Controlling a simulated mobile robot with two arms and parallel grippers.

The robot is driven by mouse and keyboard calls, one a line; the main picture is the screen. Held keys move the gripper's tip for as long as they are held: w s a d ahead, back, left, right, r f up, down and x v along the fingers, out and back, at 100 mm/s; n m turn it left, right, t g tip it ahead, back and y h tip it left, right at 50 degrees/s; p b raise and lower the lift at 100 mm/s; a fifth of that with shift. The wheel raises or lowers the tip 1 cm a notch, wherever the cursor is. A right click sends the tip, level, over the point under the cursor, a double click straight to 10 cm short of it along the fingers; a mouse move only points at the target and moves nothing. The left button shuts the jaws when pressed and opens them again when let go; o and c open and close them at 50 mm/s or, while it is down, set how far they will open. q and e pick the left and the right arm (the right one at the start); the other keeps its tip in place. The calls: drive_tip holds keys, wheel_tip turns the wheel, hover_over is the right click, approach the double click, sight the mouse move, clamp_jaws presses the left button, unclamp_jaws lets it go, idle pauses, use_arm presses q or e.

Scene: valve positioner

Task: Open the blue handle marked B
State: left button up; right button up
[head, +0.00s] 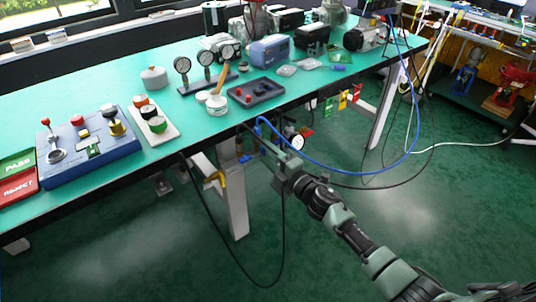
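A small blue part (245,158) shows below the table's front edge, just left of my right gripper. It may be the blue handle, but no letter B can be read at this size. My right gripper (268,148) reaches in from the lower right, in front of the fittings under the table edge. Its fingers are small and dark against the fittings, so I cannot tell whether they are open or touch anything. My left gripper is not in view.
A blue hose (350,172) loops from the fittings to the right. A round gauge (298,142) sits close right of my gripper. A table leg (236,205) stands below left. The green table (120,95) holds a blue control box (62,160). The floor in front is clear.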

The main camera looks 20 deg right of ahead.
drive_tip(key=shift+s, duration=0.1)
drive_tip(key=shift+s+d, duration=0.1)
drive_tip(key=shift+s, duration=0.15)
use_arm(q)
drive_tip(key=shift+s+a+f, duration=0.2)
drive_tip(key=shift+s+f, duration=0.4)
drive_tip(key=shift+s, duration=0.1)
use_arm(e)
drive_tip(key=v, duration=0.7)
